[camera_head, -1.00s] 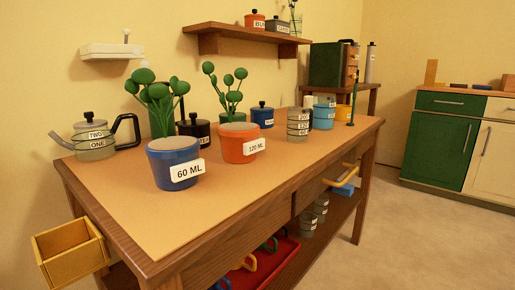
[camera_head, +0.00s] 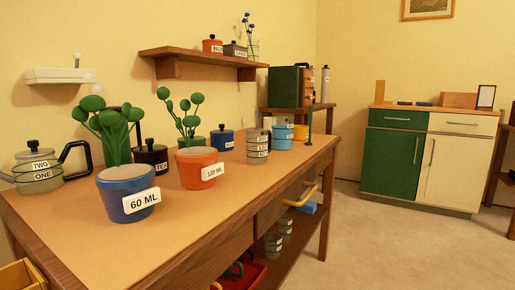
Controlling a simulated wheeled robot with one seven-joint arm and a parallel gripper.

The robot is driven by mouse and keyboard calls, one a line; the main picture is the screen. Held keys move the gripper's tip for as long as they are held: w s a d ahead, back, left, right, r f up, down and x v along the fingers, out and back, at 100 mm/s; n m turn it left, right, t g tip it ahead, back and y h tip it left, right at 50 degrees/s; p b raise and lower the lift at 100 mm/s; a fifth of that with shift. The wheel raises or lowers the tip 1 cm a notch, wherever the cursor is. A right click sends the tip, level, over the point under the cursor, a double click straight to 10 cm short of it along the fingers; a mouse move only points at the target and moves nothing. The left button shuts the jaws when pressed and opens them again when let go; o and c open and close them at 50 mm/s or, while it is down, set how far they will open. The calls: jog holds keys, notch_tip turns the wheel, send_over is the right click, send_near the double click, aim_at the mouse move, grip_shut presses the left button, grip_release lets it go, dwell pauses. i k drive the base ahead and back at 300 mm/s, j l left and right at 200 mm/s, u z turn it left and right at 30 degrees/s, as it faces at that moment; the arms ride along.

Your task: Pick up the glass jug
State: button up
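A grey see-through vessel with a lid, a spout, a dark handle and the labels TWO and ONE (camera_head: 37,171) stands at the left end of the wooden desk (camera_head: 85,243). A smaller grey see-through vessel with stacked number labels (camera_head: 257,147) stands towards the desk's far right end, behind the orange 120 ML pot. I cannot tell for sure which of these is the glass jug. Both are upright and apart from me. My gripper is not in view.
A blue 60 ML pot (camera_head: 127,196) and an orange 120 ML pot (camera_head: 196,168) stand near the desk's front edge. A yellow box (camera_head: 20,276) juts out at lower left. The floor (camera_head: 385,240) at right is clear.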

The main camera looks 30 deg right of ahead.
aim_at(282, 127)
jog(key=l+z, duration=0.1)
jog(key=z, duration=0.35)
jog(key=i+l+z, duration=0.45)
jog(key=i+z, duration=0.25)
